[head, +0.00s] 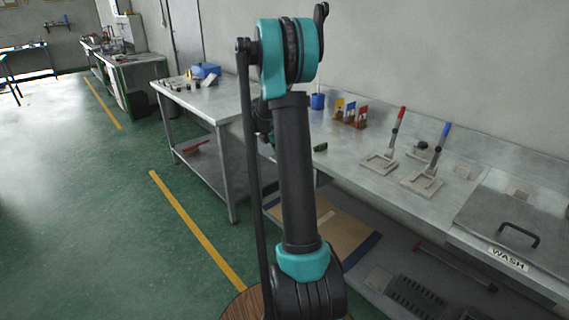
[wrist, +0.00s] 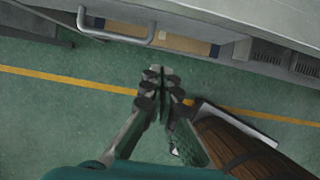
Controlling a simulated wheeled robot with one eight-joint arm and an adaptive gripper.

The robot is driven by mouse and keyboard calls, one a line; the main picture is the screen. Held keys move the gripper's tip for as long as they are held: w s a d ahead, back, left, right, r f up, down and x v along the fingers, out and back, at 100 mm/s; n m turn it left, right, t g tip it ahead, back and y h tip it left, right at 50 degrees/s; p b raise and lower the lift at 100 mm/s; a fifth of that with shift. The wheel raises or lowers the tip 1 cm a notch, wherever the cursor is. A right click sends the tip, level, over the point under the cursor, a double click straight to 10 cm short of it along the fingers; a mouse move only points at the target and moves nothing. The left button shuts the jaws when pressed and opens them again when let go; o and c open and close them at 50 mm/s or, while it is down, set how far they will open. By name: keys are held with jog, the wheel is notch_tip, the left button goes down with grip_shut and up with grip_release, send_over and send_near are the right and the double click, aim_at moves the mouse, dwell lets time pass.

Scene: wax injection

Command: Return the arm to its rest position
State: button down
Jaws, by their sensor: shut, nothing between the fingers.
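My gripper (wrist: 161,82) shows in the wrist view. Its fingers are together, with nothing between them, above the green floor and the yellow line. In the head view my teal and black arm stands raised in the middle of the picture, in front of the metal bench. My gripper cannot be made out there.
The metal bench (head: 345,160) runs along the wall at right, with a red-handled tool (head: 394,140), a blue-handled tool (head: 436,160) and a lidded WASH unit (head: 515,220). A metal table (head: 215,105) stands behind my arm. The green floor (head: 100,200) at left is clear.

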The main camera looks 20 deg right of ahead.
jog(key=shift+v, duration=0.95)
jog(key=s+a+f+m+t+y, duration=0.1)
jog(key=s+a+m, duration=0.5)
jog(key=s, duration=0.5)
jog(key=s+a+f+m+t+y, duration=0.1)
jog(key=s+a+f+m, duration=0.1)
jog(key=s+a+m, duration=0.5)
jog(key=s+a+f+m+y, duration=0.2)
jog(key=s+a+m, duration=0.4)
jog(key=s, duration=0.9)
jog(key=m, duration=0.2)
jog(key=shift+s+a+f+m+t, duration=0.2)
jog(key=shift+a+m+t, duration=0.1)
jog(key=shift+a+t, duration=0.1)
